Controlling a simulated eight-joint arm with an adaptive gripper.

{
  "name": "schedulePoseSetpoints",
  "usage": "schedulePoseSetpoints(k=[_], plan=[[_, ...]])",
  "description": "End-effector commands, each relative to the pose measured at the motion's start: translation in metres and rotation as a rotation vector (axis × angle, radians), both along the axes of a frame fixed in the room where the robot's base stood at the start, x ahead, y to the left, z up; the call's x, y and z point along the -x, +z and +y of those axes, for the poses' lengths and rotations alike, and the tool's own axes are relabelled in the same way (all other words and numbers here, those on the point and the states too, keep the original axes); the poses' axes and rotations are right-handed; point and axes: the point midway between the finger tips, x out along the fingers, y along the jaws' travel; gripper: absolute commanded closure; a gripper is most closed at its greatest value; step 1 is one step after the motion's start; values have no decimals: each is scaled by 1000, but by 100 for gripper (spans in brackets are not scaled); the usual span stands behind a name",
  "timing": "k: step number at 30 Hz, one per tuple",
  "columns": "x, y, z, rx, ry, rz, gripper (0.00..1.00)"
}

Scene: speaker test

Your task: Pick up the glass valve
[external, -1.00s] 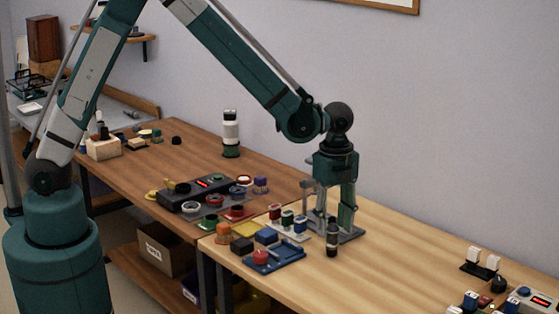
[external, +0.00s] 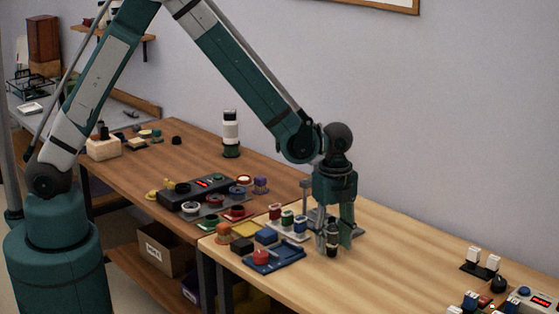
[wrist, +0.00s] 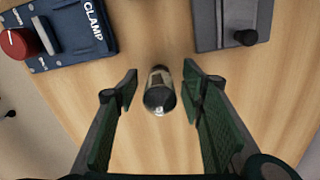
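The glass valve (external: 332,242), a small dark upright cylinder with a pale band, stands on the light wooden table. In the wrist view the glass valve (wrist: 160,92) shows between my fingers, with a clear gap on both sides. My gripper (external: 335,248) is low over the table, its fingers at the valve's height. In the wrist view my gripper (wrist: 163,98) is open, its green pads apart and not touching the valve. In the external view the fingers partly cover the valve.
A blue clamp tray with a red knob (external: 262,256) lies to the left; it also shows in the wrist view (wrist: 75,35). A grey plate with a dark knob (wrist: 230,22) is close by. Bare table lies to the right.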

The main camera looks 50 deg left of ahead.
Motion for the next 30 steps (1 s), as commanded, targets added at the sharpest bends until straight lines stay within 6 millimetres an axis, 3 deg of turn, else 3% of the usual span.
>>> schedulePoseSetpoints(k=[5,21,28,30], plan=[[0,-11,0,0,0,0,60],[0,-11,0,0,0,0,60],[0,-11,0,0,0,0,88],[0,-11,0,0,0,0,91]])
